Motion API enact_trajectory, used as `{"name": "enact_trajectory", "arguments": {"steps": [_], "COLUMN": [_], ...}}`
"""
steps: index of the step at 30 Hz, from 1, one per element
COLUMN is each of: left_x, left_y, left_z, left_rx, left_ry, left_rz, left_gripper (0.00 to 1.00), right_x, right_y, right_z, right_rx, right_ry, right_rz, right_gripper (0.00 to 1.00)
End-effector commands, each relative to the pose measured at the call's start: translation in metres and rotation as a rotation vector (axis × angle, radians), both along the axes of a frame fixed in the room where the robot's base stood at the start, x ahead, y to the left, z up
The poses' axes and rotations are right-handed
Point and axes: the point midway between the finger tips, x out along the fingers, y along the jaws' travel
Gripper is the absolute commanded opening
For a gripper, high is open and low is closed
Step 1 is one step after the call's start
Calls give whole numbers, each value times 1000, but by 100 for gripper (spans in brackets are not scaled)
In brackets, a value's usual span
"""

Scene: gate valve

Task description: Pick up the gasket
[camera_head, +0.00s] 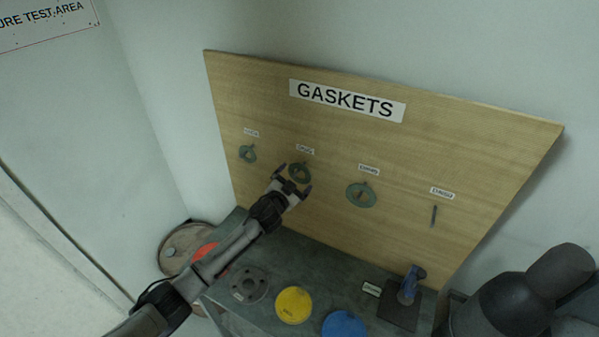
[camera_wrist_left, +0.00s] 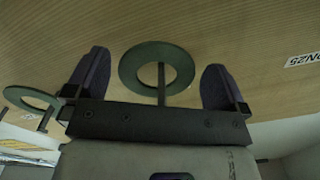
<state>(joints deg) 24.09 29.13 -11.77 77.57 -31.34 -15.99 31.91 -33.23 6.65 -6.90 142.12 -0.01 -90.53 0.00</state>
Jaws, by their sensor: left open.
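A row of ring gaskets hangs on pegs on the wooden board (camera_head: 440,120) marked GASKETS. My right gripper is not seen.
The rightmost peg (camera_head: 433,216) is bare. Below the board, a grey bench (camera_head: 262,245) holds a grey flange (camera_head: 249,285), a yellow disc (camera_head: 293,305), a blue disc (camera_head: 344,325) and a blue-handled item (camera_head: 409,285) on a dark plate. A round drum (camera_head: 178,243) stands left of the bench.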

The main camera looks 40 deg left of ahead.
Motion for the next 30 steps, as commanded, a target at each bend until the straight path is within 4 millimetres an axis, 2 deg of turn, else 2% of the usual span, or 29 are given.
{"name": "enact_trajectory", "arguments": {"steps": [5,13,28,30], "left_x": [10,11,11,11], "left_y": [1,2,2,2], "left_z": [0,-1,0,0], "left_rx": [0,0,0,0], "left_ry": [-1,0,0,0], "left_rz": [-1,-1,-1,-1], "left_gripper": [100,100,53,52], "right_x": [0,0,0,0], "right_y": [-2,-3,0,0], "right_z": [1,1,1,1], "right_rx": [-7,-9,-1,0], "right_ry": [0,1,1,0], "right_rz": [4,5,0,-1], "right_gripper": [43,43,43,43]}}
